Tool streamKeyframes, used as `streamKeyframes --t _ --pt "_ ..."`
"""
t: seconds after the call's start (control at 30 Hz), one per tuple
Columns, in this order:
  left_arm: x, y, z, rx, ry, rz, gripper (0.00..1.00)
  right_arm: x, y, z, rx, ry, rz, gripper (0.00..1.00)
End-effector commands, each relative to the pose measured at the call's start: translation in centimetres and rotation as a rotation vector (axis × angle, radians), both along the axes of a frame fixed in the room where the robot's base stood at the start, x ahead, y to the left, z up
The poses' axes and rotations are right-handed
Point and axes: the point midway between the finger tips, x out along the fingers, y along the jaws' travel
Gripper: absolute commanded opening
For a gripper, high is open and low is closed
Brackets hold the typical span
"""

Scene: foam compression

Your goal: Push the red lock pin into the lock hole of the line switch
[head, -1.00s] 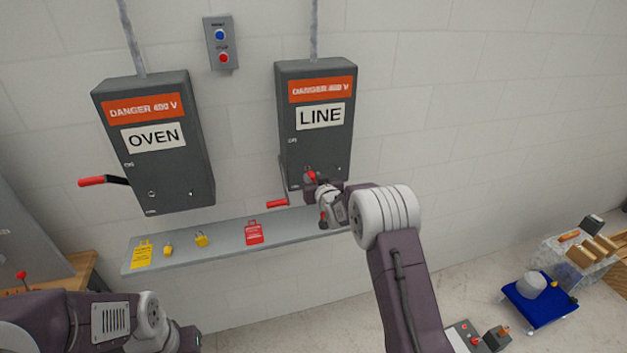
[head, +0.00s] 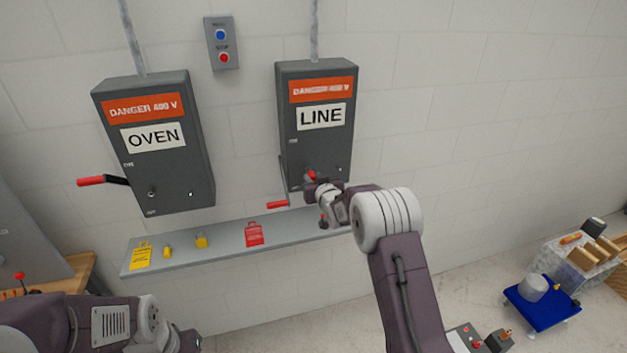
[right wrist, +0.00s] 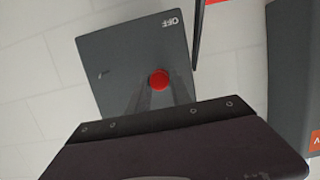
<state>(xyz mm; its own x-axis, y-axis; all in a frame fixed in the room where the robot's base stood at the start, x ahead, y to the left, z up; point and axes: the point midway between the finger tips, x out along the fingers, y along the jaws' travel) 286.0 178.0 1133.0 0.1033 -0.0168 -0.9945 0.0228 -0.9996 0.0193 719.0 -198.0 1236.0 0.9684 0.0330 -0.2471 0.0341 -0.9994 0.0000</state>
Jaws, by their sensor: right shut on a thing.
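The line switch (head: 314,130) is the dark grey box marked LINE on the wall. Its red-gripped handle (head: 277,205) points down at its lower left. The red lock pin (head: 311,175) shows at the lower front of this box, and its round red head (right wrist: 158,79) is in the right wrist view. My right gripper (head: 311,187) is shut on the pin, close to the box face. The lock hole and the pin's shaft are hidden, so I cannot tell how deep the pin sits. My left gripper (head: 191,341) is low at the left, mostly hidden.
The OVEN switch (head: 160,160) hangs to the left, its red handle (head: 90,181) sticking out leftwards. The wall to the right is clear.

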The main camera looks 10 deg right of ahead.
Motion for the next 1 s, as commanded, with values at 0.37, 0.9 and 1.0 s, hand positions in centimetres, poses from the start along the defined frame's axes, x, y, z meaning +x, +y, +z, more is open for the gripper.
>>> streamKeyframes --t 0.37,0.9,1.0 --pt "0.0 0.0 0.0 0.0 0.0 0.0 0.36 0.4 0.0 0.0 0.0 -0.001 0.0 0.0" --pt "0.0 0.0 -0.2 0.0 0.0 0.0 0.36 1.5 0.1 0.0 -0.001 0.0 0.0 0.0" --pt "0.0 0.0 -0.2 0.0 0.0 0.0 0.36 1.6 0.1 -0.1 -0.001 0.001 0.0 0.0"
